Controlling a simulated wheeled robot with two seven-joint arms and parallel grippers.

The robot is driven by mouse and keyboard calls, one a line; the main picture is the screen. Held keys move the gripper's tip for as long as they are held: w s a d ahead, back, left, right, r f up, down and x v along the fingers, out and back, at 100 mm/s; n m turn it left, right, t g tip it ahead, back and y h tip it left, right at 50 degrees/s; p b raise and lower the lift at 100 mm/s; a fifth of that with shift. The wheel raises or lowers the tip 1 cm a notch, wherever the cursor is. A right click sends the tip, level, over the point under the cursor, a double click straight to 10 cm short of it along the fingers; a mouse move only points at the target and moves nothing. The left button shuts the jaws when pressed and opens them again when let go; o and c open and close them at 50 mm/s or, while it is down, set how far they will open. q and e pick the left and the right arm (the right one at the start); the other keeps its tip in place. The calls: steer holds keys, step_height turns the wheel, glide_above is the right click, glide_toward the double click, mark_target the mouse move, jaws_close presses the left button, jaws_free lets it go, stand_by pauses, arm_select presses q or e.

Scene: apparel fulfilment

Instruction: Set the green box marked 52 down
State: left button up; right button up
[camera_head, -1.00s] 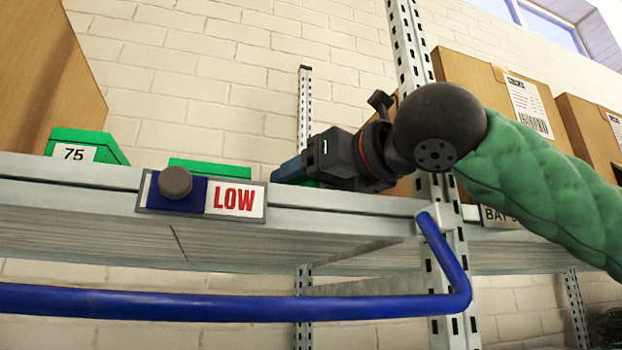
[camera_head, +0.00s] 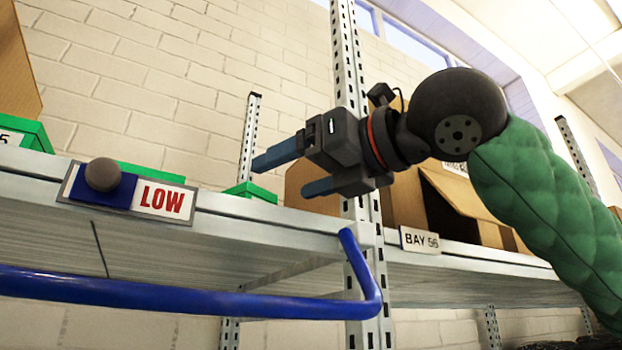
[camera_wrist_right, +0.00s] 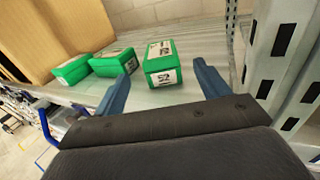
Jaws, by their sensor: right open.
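The green box marked 52 (camera_wrist_right: 161,63) stands on the metal shelf (camera_wrist_right: 180,98) in the right wrist view, its white label facing my gripper. In the head view only a green top edge (camera_head: 250,191) shows over the shelf lip, below my fingers; it appears to be this box. My right gripper (camera_head: 283,175) is open and empty, with its blue fingers above the shelf front. In the right wrist view the fingers (camera_wrist_right: 160,88) lie to either side of the box, apart from it and nearer the camera. My left gripper is not in view.
Two more green boxes (camera_wrist_right: 115,61) (camera_wrist_right: 72,69) stand left of it, by a large cardboard box (camera_wrist_right: 50,35). A perforated upright (camera_head: 362,215) is close by on the right. A blue rail (camera_head: 180,303) and the LOW sign (camera_head: 163,200) are at the shelf front.

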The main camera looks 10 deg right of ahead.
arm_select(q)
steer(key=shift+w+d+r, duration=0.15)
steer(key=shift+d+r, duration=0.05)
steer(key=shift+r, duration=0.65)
arm_select(e)
steer(key=shift+v, duration=1.15)
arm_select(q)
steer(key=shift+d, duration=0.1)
